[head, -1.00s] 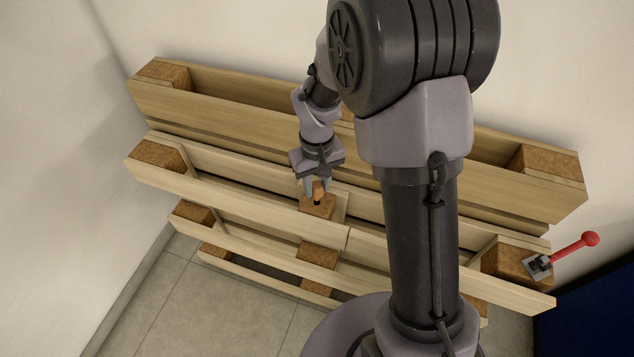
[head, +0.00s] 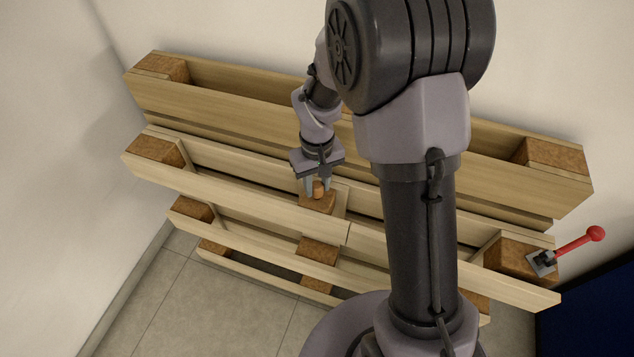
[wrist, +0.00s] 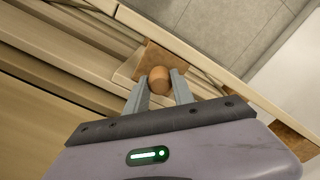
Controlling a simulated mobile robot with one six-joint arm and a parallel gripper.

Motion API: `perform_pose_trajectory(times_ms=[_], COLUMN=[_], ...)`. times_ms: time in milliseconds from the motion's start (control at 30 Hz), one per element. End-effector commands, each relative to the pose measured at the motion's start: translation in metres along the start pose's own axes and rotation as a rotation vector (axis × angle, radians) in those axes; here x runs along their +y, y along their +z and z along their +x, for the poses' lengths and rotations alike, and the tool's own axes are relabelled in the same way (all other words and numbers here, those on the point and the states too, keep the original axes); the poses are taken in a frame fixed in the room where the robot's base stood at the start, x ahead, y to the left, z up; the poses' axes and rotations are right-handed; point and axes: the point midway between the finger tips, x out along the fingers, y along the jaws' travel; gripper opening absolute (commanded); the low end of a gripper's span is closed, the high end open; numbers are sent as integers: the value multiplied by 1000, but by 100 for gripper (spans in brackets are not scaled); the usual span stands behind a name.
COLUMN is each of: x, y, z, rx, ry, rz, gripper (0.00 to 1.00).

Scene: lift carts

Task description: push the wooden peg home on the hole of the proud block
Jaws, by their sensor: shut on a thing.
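The wooden peg (head: 319,188) is a small orange-brown piece held upright between the fingers of my gripper (head: 318,191). My gripper is shut on it, and the peg's rounded top shows in the wrist view (wrist: 159,78). The block (head: 317,204) is a brown chipboard block in the middle of the pallet, and it also shows in the wrist view (wrist: 152,57). The peg's lower end meets the top of this block. The hole is hidden, and I cannot tell how deep the peg sits in it.
The pale wooden pallet (head: 240,185) leans along the wall, with long boards on both sides of the block. A toggle clamp with a red handle (head: 575,244) sits on the right end block (head: 508,257). Tiled floor (head: 190,300) is clear at the lower left.

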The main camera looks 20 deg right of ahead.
Motion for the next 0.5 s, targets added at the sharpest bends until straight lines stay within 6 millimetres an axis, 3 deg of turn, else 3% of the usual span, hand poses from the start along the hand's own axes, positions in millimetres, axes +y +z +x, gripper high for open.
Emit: perform_pose_trajectory(times_ms=[500], x=[0], y=[0], z=[17], rx=[-1], ry=[0], rz=[0], gripper=[0])
